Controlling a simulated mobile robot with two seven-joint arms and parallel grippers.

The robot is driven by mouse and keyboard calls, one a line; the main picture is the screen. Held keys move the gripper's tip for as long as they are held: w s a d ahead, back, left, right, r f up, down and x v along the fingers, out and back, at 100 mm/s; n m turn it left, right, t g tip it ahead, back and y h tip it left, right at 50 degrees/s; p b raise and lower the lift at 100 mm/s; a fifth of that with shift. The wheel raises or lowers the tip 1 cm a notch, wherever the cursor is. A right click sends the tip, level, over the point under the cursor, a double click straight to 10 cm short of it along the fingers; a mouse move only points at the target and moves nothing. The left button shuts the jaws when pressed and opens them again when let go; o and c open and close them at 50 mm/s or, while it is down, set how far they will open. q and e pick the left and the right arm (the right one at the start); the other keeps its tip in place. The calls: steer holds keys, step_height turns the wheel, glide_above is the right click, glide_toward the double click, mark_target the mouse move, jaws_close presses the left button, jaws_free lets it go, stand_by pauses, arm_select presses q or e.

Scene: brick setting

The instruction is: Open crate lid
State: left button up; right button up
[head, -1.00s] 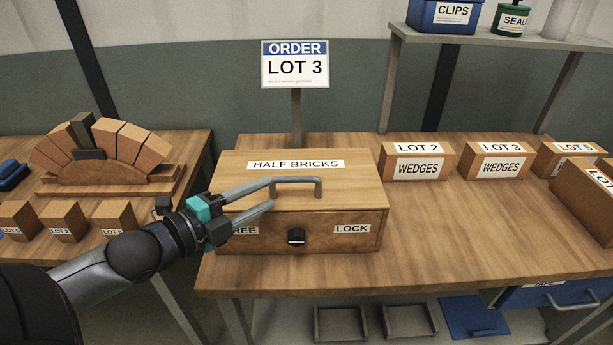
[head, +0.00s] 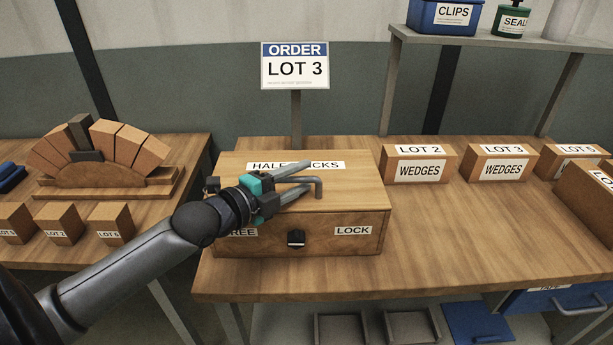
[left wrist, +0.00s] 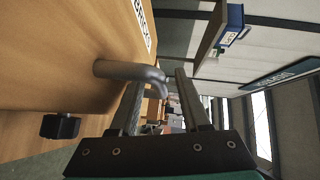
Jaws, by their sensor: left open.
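The wooden crate (head: 345,212) marked HALF BRICKS sits on the bench with its lid (head: 357,187) down flat. A grey bar handle (head: 319,188) stands on the lid. In the left wrist view the handle (left wrist: 120,70) reaches in between my fingers. A black latch knob (head: 296,238) is on the crate's front, between the FREE and LOCK labels; it also shows in the left wrist view (left wrist: 60,126). My left gripper (head: 298,185) is open over the lid, its fingers at the handle and hiding part of it. I cannot tell whether they touch it. My right gripper is not in view.
Wedge boxes (head: 420,164) stand to the right of the crate, with clear bench (head: 440,235) in front. A sign post (head: 295,65) stands behind it. A brick arch (head: 105,150) and small blocks are on the left table.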

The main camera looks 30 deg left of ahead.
arm_select(q)
steer(key=shift+x, duration=1.1)
jaws_close()
stand_by(0.8)
